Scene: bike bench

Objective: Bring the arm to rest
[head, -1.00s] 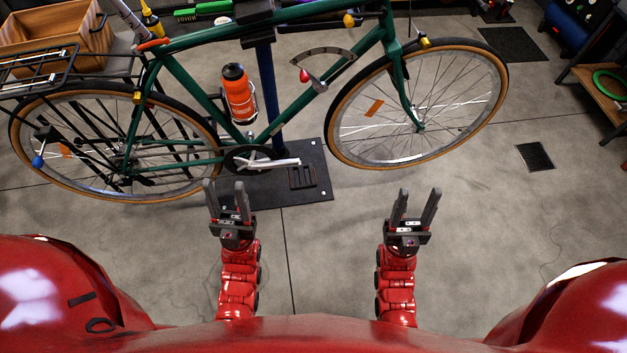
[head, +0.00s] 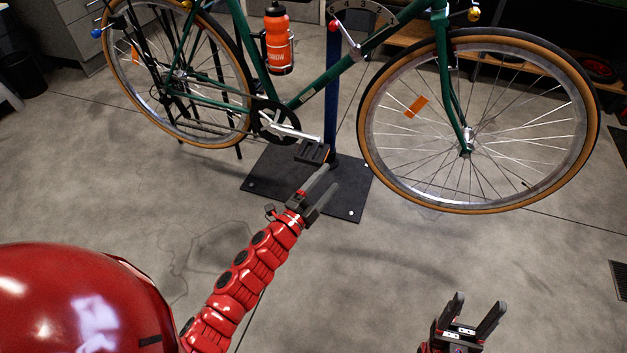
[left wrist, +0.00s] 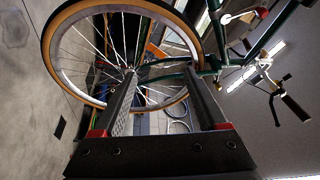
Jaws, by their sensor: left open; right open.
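My left gripper (head: 318,193) is open and empty in the head view. Its arm reaches up and right over the floor, and its fingers appear in front of the black stand base, near the bike's pedal (head: 312,152); I cannot tell whether they touch anything. In the left wrist view the left gripper (left wrist: 165,100) shows two spread fingers with nothing between them, and the bike's wheel (left wrist: 75,60) lies beyond. My right gripper (head: 474,316) is open and empty low at the right of the head view, over bare floor. Most of the right arm is out of frame.
The green bike (head: 322,82) hangs on a blue stand post (head: 331,100) with a black base plate (head: 345,205). An orange bottle (head: 278,45) sits on its frame. The front wheel (head: 590,110) is at the right.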

